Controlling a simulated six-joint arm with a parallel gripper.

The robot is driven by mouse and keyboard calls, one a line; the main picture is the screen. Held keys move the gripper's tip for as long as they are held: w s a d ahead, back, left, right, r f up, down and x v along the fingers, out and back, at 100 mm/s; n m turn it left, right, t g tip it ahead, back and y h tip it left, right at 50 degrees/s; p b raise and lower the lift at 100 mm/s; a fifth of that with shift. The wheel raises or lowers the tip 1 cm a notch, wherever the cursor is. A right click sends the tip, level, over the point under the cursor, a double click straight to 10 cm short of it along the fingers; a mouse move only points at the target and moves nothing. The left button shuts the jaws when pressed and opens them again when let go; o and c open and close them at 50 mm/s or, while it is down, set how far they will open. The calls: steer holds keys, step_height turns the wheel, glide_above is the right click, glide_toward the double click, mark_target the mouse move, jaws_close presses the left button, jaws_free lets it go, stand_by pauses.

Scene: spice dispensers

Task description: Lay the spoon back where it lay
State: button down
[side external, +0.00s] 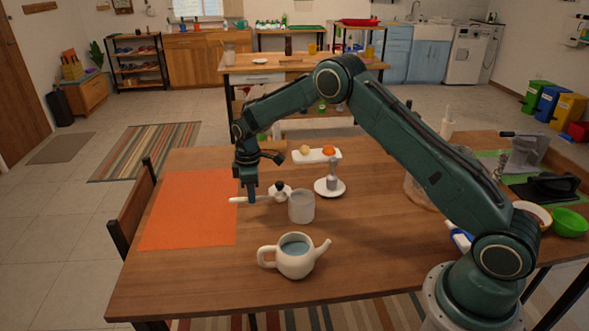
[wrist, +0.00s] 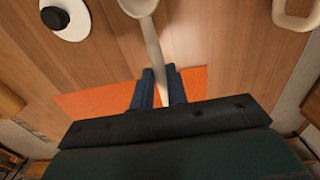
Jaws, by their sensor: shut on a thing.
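The pale spoon (wrist: 153,45) runs up the wrist view from my gripper, its bowl cut by the top edge. My gripper (wrist: 161,90) is shut on the spoon's handle. In the side view my gripper (side external: 251,198) points down near the right edge of the orange mat (side external: 190,212). The spoon's handle end (side external: 237,200) sticks out to the left over the mat, and the bowl side points right toward a light grey cup (side external: 301,207). The spoon is roughly level and low over the table; I cannot tell whether it touches the wood.
A white piece with a black knob (side external: 279,186) lies just behind the spoon. A cream teapot (side external: 295,259) stands in front. A grey dispenser stands on a white saucer (side external: 330,191) to the right. A white tray (side external: 317,157) with round items is behind. The mat is clear.

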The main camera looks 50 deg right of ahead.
mark_target(255, 222)
steer(key=shift+f, duration=1.85)
steer(key=shift+f, duration=2.1)
steer(key=c, duration=1.4)
jaws_free()
steer(key=shift+f, duration=0.15)
step_height(255, 222, up, 12)
steer(key=shift+r, duration=0.15)
